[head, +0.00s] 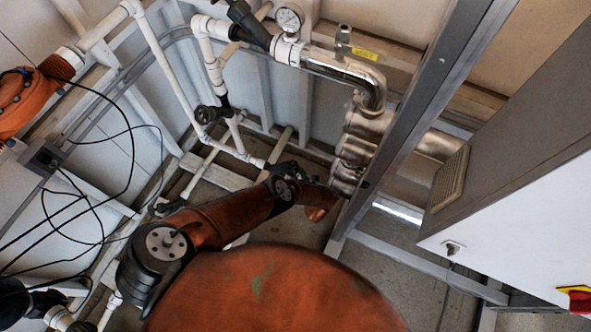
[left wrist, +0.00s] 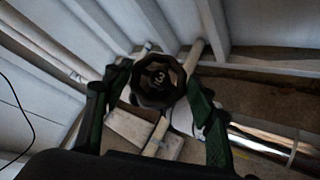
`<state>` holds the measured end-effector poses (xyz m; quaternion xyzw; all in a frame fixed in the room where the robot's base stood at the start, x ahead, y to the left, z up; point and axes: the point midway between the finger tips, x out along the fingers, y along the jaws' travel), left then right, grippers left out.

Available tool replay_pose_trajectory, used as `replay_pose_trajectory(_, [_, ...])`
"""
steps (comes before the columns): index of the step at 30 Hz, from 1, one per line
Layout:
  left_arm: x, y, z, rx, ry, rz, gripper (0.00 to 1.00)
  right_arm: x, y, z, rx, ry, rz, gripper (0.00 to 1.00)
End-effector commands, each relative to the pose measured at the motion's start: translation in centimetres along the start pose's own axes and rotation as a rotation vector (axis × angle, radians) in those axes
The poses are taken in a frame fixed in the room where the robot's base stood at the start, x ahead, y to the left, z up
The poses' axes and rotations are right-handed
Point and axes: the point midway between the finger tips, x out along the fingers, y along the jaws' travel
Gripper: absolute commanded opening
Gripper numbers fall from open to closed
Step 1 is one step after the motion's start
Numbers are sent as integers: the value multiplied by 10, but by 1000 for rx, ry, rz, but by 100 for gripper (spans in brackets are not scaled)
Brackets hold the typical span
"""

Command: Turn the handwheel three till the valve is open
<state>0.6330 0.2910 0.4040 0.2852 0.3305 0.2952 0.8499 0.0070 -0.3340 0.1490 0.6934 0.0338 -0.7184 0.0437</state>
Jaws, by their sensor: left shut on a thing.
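Handwheel three (left wrist: 160,80) is a dark, many-sided knob marked with a pale 3, seen in the left wrist view. My left gripper (left wrist: 159,98) has one dark green finger on each side of it and is shut on its rim. In the head view my left arm reaches in from the lower left, and its gripper (head: 288,168) is at the pipework low in the middle. There the gripper and wrist hide the handwheel. The valve's inner state cannot be seen. My right gripper is in neither view.
White pipes (head: 155,45) with another dark handwheel (head: 207,114) run along the left and back. A pressure gauge (head: 289,19) is at the top. A grey metal post (head: 425,100) and a white cabinet (head: 520,220) close off the right. Loose black cables hang at the left.

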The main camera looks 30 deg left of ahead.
Motion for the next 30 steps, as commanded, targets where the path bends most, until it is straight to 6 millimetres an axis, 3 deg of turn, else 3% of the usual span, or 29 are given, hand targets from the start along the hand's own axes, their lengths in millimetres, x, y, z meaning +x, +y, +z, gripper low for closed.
replay_pose_trajectory(5, [1,0,-1,0,2,0,27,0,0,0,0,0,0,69])
replay_pose_trajectory(6, [1,0,-1,0,2,0,53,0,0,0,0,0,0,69])
replay_pose_trajectory(13, [0,0,-1,1,1,0,69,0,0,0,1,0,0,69])
replay_pose_trajectory(23, [-2,0,0,1,1,-2,69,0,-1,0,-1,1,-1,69])
replay_pose_trajectory(30, [-23,-1,1,2,-1,-5,69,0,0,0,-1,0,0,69])
